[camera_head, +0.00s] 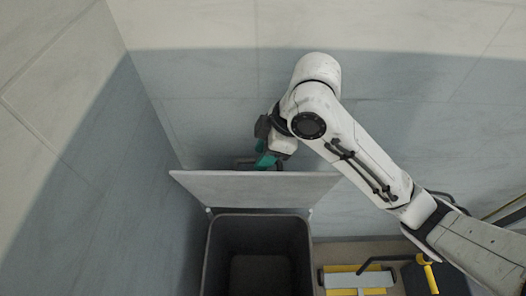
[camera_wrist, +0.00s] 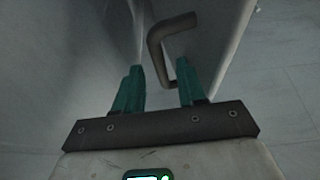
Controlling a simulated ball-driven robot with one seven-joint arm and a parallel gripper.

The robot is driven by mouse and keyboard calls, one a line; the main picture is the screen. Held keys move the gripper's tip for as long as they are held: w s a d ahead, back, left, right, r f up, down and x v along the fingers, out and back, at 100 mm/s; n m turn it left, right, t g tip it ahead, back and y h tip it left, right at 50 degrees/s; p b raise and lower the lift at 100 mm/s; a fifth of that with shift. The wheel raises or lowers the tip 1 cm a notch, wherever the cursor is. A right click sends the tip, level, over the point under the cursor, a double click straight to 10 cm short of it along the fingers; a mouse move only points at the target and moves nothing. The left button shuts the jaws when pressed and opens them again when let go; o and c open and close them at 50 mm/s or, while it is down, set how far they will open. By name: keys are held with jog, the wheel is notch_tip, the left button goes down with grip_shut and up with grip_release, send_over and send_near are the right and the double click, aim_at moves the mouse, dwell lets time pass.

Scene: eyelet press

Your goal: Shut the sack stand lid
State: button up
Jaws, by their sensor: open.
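The sack stand is a dark, open-topped bin (camera_head: 210,255) at the bottom of the head view. Its pale grey lid (camera_head: 255,190) stands raised at the back edge, so the mouth is open. My gripper (camera_head: 265,160) is behind the raised lid with its green fingers pointing down, partly hidden by the lid. In the wrist view, the lid (camera_wrist: 225,45) shows as a pale panel with a dark bent handle (camera_wrist: 154,48) on it. My open fingers (camera_wrist: 160,70) are close to the handle, which shows between and beyond their tips. I cannot tell whether they touch it.
A grey wall (camera_head: 220,120) stands close behind the lid, and another (camera_head: 90,180) is on the left. To the right of the bin is a yellow and white device (camera_head: 352,280) with a yellow-gripped lever (camera_head: 428,272).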

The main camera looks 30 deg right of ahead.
jog(key=shift+a+f, duration=0.1)
jog(key=shift+f, duration=0.15)
grip_shut()
dwell(0.6)
